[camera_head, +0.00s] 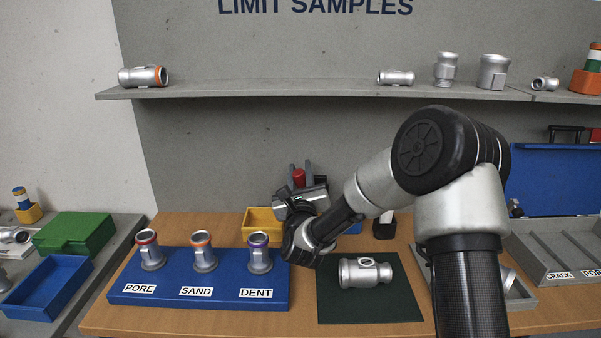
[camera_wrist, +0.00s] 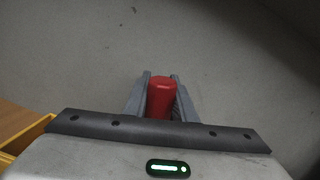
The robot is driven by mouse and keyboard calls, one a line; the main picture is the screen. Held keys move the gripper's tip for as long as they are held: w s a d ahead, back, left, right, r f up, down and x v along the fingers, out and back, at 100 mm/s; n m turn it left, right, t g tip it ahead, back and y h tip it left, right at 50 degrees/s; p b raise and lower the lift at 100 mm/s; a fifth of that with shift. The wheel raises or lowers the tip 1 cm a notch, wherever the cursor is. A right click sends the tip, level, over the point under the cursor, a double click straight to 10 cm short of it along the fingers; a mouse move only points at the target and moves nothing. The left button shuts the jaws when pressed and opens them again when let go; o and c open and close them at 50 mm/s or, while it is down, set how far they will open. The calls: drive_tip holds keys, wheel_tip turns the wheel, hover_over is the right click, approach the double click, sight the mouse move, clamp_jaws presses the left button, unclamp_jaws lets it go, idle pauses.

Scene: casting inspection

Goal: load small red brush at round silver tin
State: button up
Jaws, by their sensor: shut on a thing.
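My gripper (camera_wrist: 161,98) is shut on a red cylindrical thing, the small red brush (camera_wrist: 160,90), held between its two grey fingers. In the head view the brush's red end (camera_head: 299,177) shows between the fingers, above the back of the wooden table and in front of the grey wall panel. Its bristles cannot be made out in either view. I cannot make out a round silver tin in either view; my arm hides part of the table's back.
A silver casting (camera_head: 365,272) lies on a dark green mat (camera_head: 340,312). A blue stand (camera_head: 200,297) holds three ringed castings at the left. A yellow bin (camera_head: 259,221) is behind it. Grey compartment trays (camera_head: 560,250) are at the right. A shelf (camera_head: 300,89) with castings runs above.

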drive_tip(key=shift+d+f, duration=0.1)
drive_tip(key=shift+f, duration=0.1)
idle(0.4)
wheel_tip(320, 180, up, 7)
drive_tip(key=p, duration=0.2)
drive_tip(key=shift+r, duration=0.15)
idle(0.4)
idle(0.5)
